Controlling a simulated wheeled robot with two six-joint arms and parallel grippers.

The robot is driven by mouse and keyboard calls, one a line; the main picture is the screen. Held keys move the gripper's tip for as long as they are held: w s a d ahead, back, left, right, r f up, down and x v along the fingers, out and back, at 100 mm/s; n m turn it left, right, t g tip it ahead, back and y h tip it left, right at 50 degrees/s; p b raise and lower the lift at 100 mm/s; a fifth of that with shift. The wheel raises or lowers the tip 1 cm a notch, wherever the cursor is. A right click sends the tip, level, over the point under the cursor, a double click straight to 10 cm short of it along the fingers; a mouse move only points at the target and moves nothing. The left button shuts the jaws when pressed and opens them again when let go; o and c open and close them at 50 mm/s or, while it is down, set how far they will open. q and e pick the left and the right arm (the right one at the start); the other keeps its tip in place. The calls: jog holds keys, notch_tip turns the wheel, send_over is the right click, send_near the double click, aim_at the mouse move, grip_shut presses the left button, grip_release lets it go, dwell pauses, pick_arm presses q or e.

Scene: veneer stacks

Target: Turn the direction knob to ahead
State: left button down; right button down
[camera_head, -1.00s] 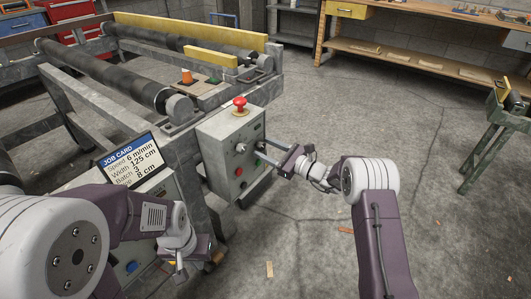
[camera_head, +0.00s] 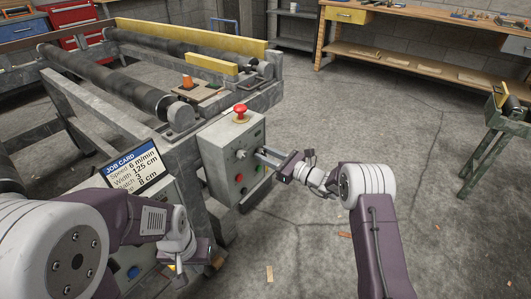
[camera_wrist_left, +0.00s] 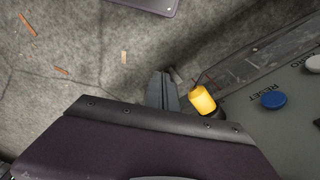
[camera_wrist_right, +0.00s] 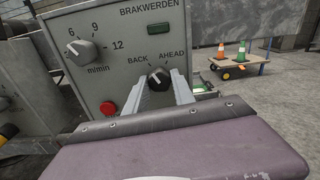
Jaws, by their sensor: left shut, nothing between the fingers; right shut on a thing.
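The direction knob (camera_wrist_right: 159,79) is a black knob on a grey control box (camera_head: 222,140), below the words BACK and AHEAD in the right wrist view. Its exact pointing is hard to read, but its pale mark seems near the top. My right gripper (camera_wrist_right: 161,88) is shut on the knob, one finger on each side. In the head view my right gripper (camera_head: 264,154) reaches the box front from the right and hides the knob. My left gripper (camera_wrist_left: 163,90) is shut and empty, beside a yellow knob (camera_wrist_left: 202,100) on another panel, with a visible gap between them.
A job card (camera_head: 132,168) stands at left. A blue RESET button (camera_wrist_left: 273,100) lies near my left gripper.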

jog(key=m+p, duration=0.2)
jog(key=shift+r+m, duration=0.15)
jog(key=shift+m, duration=0.25)
jog(key=m+p, duration=0.2)
jog(key=m, duration=0.1)
jog(key=shift+m+p, duration=0.3)
jog(key=shift+p, duration=0.05)
jog(key=m+p, duration=0.1)
jog(key=m, duration=0.1)
jog(key=shift+m, duration=0.3)
jog(key=shift+m+p, duration=0.9)
jog(key=shift+m, duration=0.8)
jog(key=c, duration=1.1)
grip_release()
jog(key=shift+o, duration=0.2)
